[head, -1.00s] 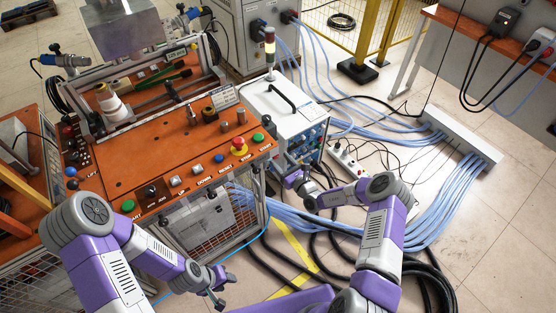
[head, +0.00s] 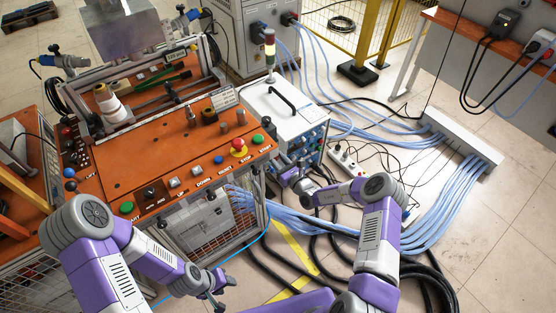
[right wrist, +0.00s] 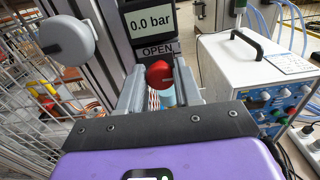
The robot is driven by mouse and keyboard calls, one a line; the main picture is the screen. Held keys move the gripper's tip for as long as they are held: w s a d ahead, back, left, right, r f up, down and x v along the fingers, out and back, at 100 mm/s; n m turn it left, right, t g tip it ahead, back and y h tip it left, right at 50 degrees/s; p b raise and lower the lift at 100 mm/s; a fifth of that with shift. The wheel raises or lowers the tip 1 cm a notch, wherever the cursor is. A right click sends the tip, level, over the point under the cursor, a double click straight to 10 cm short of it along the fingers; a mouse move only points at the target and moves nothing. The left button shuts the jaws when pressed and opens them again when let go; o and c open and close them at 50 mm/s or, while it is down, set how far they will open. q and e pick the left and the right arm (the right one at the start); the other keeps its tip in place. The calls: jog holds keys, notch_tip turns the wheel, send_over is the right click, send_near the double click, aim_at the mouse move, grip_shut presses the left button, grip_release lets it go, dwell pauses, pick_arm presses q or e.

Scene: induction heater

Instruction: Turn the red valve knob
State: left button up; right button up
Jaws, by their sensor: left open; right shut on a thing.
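The red valve knob (right wrist: 158,74) shows in the right wrist view, below a display reading "0.0 bar" and a label "OPEN". My right gripper (right wrist: 159,88) has its two grey fingers on either side of the knob and is shut on it. In the head view my right gripper (head: 284,173) is at the right side of the orange control bench, where the knob is hidden. My left gripper (head: 218,284) is open and empty, low in front of the bench, away from the knob.
A pressure display (right wrist: 153,22) sits just above the knob. A round grey part (right wrist: 67,40) is left of it. A white instrument box (head: 285,108) with a black handle stands right of the bench (head: 115,165). Blue hoses and black cables (head: 425,215) cover the floor.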

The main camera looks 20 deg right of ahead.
jog(key=shift+a+r+n+p, duration=0.1)
jog(key=shift+r+n+p, duration=0.05)
jog(key=shift+n+p, duration=1.25)
jog(key=n+p, duration=0.2)
jog(key=n, duration=0.2)
jog(key=shift+p, duration=0.3)
jog(key=n+p, duration=0.2)
jog(key=n, duration=0.4)
jog(key=shift+s+p, duration=0.1)
jog(key=shift+p, duration=0.2)
jog(key=shift+f+n+p, duration=0.15)
jog(key=shift+n+p, duration=0.35)
jog(key=shift+n, duration=0.75)
jog(key=shift+f+n+p, duration=0.15)
jog(key=shift+n+p, duration=0.3)
jog(key=shift+n, duration=0.8)
jog(key=o, duration=1)
jog(key=shift+o, duration=0.2)
